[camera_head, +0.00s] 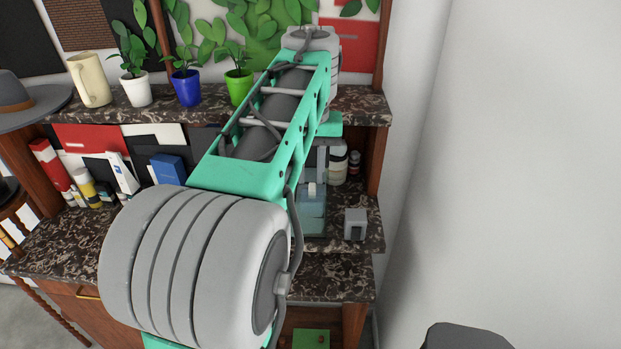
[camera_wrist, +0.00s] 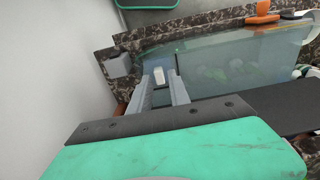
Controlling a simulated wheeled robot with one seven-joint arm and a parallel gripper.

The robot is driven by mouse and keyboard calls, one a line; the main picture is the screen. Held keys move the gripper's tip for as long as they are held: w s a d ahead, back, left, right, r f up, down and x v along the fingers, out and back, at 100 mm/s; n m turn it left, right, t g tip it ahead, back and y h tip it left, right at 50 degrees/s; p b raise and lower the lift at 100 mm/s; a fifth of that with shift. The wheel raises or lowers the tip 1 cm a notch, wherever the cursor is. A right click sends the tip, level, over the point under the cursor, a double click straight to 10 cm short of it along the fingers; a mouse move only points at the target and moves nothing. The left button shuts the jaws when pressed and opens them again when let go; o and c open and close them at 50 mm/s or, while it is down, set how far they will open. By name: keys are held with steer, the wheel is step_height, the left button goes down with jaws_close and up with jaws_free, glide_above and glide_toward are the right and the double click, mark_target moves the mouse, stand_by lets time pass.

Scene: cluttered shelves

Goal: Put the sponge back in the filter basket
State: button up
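My gripper (camera_wrist: 162,82) points down at the near end of a glass tank of bluish water (camera_wrist: 225,62). Its two grey fingers are apart, with a gap between them. A small white block (camera_wrist: 159,75) shows between and just beyond the fingertips, with a pale blue surface (camera_wrist: 157,61) around it. I cannot tell for certain which of these is the sponge or the filter basket. In the head view the white block (camera_head: 312,189) is beside a finger, and the tank (camera_head: 312,215) is partly hidden behind my arm.
A grey notched block (camera_head: 355,224) stands right of the tank on the marble shelf; it also shows in the wrist view (camera_wrist: 118,65). A jar (camera_head: 338,165) stands behind. Potted plants (camera_head: 186,86) and a jug (camera_head: 90,80) line the upper shelf. The white wall (camera_head: 500,150) bounds the right.

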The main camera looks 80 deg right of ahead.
mark_target(311, 190)
step_height(311, 190, up, 3)
steer(key=shift+r+p, duration=0.1)
steer(key=shift+p, duration=0.65)
steer(key=w+a+f+n+t+h, duration=0.1)
steer(key=w+a+f+n, duration=0.15)
steer(key=w+a, duration=0.65)
steer(key=w+a+f+n+t, duration=0.1)
steer(key=w+a+n, duration=0.35)
steer(key=w, duration=0.85)
steer(key=w+a+f+n+t, duration=0.1)
steer(key=a+f+n, duration=0.3)
steer(key=a, duration=0.9)
steer(key=w+a+f+n+t+y, duration=0.1)
steer(key=w+a+f+n, duration=0.3)
steer(key=a, duration=0.9)
steer(key=shift+a+f+t, duration=0.2)
steer(key=shift+a+t, duration=0.1)
steer(key=shift+a, duration=0.05)
